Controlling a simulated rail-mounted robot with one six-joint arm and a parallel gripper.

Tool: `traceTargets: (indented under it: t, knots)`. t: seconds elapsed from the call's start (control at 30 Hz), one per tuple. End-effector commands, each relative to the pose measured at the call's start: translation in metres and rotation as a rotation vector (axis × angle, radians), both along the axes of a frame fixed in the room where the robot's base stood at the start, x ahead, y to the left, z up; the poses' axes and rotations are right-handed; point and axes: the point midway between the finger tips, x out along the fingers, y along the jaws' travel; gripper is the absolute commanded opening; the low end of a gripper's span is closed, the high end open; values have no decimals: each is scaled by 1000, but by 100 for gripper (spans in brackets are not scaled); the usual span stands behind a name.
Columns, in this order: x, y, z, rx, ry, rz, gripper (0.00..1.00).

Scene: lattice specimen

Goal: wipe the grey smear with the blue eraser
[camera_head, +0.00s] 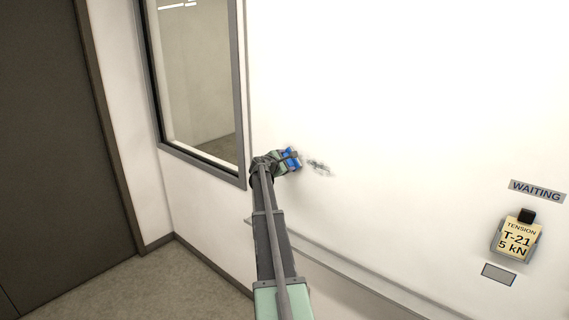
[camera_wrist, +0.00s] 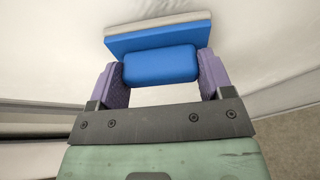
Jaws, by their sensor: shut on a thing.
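The blue eraser (camera_wrist: 160,64) has a blue grip and backing with a pale pad on its far side. It also shows at the end of my arm in the head view (camera_head: 291,158). My gripper (camera_wrist: 160,78) is shut on the eraser's grip, with a purple finger on each side. The smear is not clearly visible there.
A framed window (camera_head: 195,90) is left of the eraser. A ledge (camera_head: 345,270) runs along the wall below. At the right are a WAITING sign (camera_head: 537,190), a yellow TENSION tag (camera_head: 517,240) and a small grey plate (camera_head: 499,274). The wall above the smear is clear.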

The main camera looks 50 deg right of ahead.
Motion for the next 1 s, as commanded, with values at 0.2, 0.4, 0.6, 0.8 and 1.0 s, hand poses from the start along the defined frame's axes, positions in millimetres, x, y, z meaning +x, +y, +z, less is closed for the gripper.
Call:
traceTargets:
  t: [0.2, 0.4, 0.6, 0.8, 1.0]
  knots:
    - [-17, 2, 0, 0, 0, -1, 39]
    - [-34, 3, 0, 0, -1, 0, 39]
    - [-38, 3, 0, 0, -1, 0, 39]
    - [-60, 2, 0, -1, -1, -1, 39]
    - [-70, 1, 0, -1, 0, -1, 39]
